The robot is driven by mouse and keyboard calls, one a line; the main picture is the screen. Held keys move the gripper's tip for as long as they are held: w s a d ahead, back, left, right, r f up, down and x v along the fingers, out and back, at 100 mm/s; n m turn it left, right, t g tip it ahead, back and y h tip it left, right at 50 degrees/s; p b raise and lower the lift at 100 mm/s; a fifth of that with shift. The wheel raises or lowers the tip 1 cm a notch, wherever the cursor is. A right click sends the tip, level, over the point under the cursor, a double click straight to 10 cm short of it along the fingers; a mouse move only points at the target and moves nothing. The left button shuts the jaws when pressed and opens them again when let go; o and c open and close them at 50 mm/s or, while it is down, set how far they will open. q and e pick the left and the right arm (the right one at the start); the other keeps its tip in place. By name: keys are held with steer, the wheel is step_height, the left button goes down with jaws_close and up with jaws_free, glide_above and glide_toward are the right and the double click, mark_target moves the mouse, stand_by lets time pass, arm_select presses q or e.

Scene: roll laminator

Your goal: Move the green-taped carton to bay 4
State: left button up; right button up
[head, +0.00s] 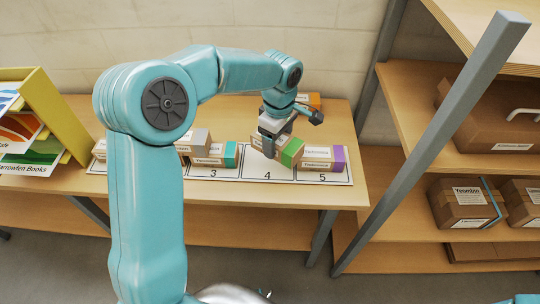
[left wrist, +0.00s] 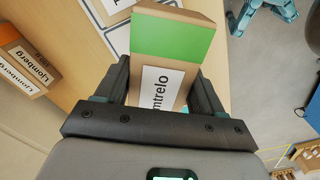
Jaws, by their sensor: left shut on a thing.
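The green-taped carton (head: 291,152) is brown with a white label and a green band. My left gripper (head: 271,143) is shut on it, and the carton looks tilted in the head view. It is at bay 4 (head: 266,175), over the strip behind the printed 4; I cannot tell whether it touches the strip. In the left wrist view the carton (left wrist: 178,75) sits between the two dark fingers of my left gripper (left wrist: 162,88), green band away from the palm. My right gripper is not in view.
A teal-taped carton (head: 214,155) stands in bay 3 and a purple-taped carton (head: 318,157) in bay 5, close on either side. An orange-taped carton (head: 309,100) is behind. A yellow book rack (head: 56,118) is at the left, and shelving with a grey post (head: 430,140) at the right.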

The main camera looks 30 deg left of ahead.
arm_select(q)
steer(key=a+f+n+b, duration=0.1)
steer(key=n, duration=0.1)
steer(key=a+f+n+b, duration=0.1)
steer(key=n, duration=0.1)
steer(key=shift+a+f+n, duration=0.1)
steer(key=shift+a+n, duration=0.1)
steer(key=shift+n, duration=0.1)
steer(key=shift+w+a+f+n, duration=0.15)
steer(key=shift+a+n, duration=0.35)
steer(key=shift+n, duration=0.4)
steer(key=shift+f+b, duration=1.65)
steer(key=shift+f, duration=0.15)
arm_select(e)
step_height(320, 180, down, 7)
arm_select(q)
steer(key=shift+d+f, duration=0.1)
steer(key=shift+f, duration=0.15)
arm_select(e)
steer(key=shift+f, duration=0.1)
arm_select(q)
steer(key=shift+f+b, duration=0.25)
steer(key=shift+b, duration=0.15)
steer(key=o, duration=1.2)
steer(key=shift+r, duration=0.1)
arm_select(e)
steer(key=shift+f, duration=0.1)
arm_select(q)
steer(key=shift+r, duration=0.1)
